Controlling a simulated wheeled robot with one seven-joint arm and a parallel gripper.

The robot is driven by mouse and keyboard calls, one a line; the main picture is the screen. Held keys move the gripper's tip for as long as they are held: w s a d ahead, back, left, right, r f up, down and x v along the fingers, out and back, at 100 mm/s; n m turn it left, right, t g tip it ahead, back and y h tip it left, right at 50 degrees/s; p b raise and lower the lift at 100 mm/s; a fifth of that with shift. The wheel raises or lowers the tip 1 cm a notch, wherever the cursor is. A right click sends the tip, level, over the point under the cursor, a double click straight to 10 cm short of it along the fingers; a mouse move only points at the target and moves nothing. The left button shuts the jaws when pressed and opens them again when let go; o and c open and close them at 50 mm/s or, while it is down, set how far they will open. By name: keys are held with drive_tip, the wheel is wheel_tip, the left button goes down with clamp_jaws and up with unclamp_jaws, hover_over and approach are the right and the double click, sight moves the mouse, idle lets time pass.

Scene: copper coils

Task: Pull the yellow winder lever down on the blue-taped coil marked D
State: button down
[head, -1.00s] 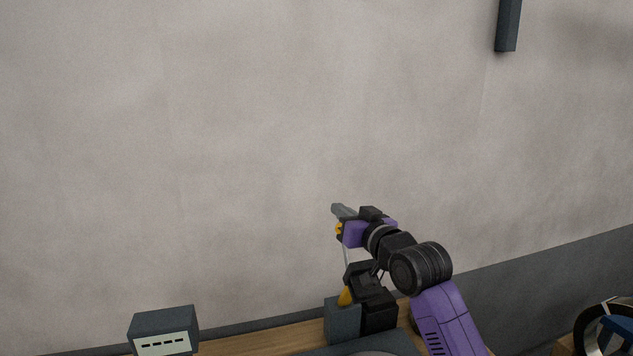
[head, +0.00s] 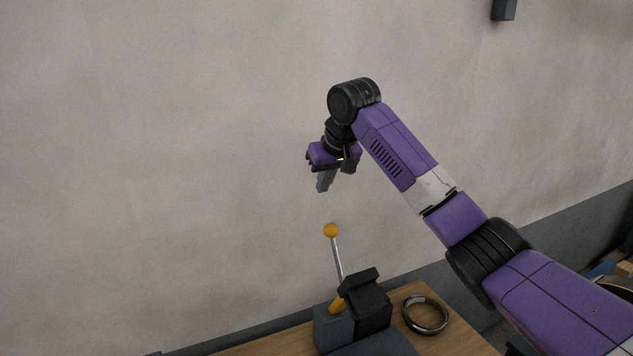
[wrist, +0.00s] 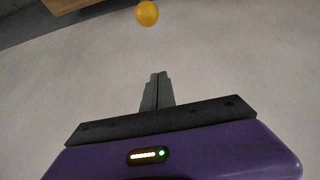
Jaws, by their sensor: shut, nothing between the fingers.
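The winder lever (head: 337,258) is a thin silver rod with a yellow ball knob (head: 331,230) on top. It stands nearly upright on a dark machine (head: 366,309) at the bottom of the head view. The yellow knob also shows at the top of the wrist view (wrist: 148,13). My gripper (head: 323,184) is shut and empty, pointing down above the knob and apart from it. Its closed fingers show in the wrist view (wrist: 158,78). I see no blue tape or letter D on the machine; its lower part is cut off by the frame.
A metal ring (head: 425,315) lies on the wooden bench (head: 463,338) right of the machine. A plain grey wall (head: 180,150) stands behind. My arm crosses the right side. A dark bar (head: 504,9) is on the wall at the upper right.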

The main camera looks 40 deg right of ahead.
sight(334, 242)
wheel_tip(334, 242, down, 12)
drive_tip(key=b, duration=0.6)
drive_tip(key=shift+s+f, duration=0.15)
drive_tip(key=shift+s, duration=0.1)
drive_tip(key=shift+s+a, duration=0.1)
drive_tip(key=shift+s+a+p, duration=0.25)
drive_tip(key=shift+s+a, duration=0.05)
drive_tip(key=shift+s, duration=0.7)
drive_tip(key=shift+s+a+p, duration=0.2)
drive_tip(key=shift+s+a, duration=0.05)
drive_tip(key=shift+s, duration=0.75)
drive_tip(key=shift+s+a+p, duration=0.25)
drive_tip(key=shift+s+a, duration=0.05)
drive_tip(key=shift+s, duration=0.7)
drive_tip(key=shift+s+a+f, duration=0.2)
drive_tip(key=shift+s+a, duration=0.1)
drive_tip(key=shift+s, duration=0.7)
drive_tip(key=shift+s+a+f, duration=0.25)
drive_tip(key=shift+s, duration=0.75)
drive_tip(key=shift+s+a+f, duration=0.2)
drive_tip(key=shift+s+a, duration=0.1)
drive_tip(key=shift+s, duration=0.7)
